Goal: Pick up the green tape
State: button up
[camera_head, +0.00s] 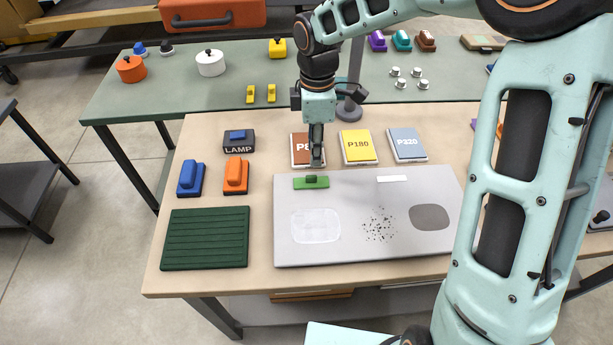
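The green tape (311,183) is a short flat green strip with a small dark raised piece on top. It lies at the upper left edge of a light grey panel (345,255) on the near table. My gripper (317,160) points down just behind and above the tape in the picture, in front of the brown P8-marked pad (299,152), partly covering it. I see the gripper nearly edge-on, so the gap between its fingers does not show. The tape rests on the panel, and contact with the gripper is not visible.
A white strip (392,179) lies on the panel to the right. The yellow P180 pad (358,146) and grey-blue P220 pad (407,144) stand behind. Blue (190,178) and orange (236,175) blocks and a dark green ribbed mat (205,238) are at left. My arm hides the right side.

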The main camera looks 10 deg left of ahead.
aim_at(311, 176)
notch_tip(311, 176, down, 4)
jog(key=shift+r, duration=0.2)
jog(key=shift+a+f+p, duration=0.15)
jog(key=shift+a+f, duration=0.05)
jog(key=shift+f, duration=1.2)
jog(key=shift+a+f+p, duration=0.15)
jog(key=shift+f, duration=1.2)
jog(key=shift+c, duration=0.3)
grip_shut()
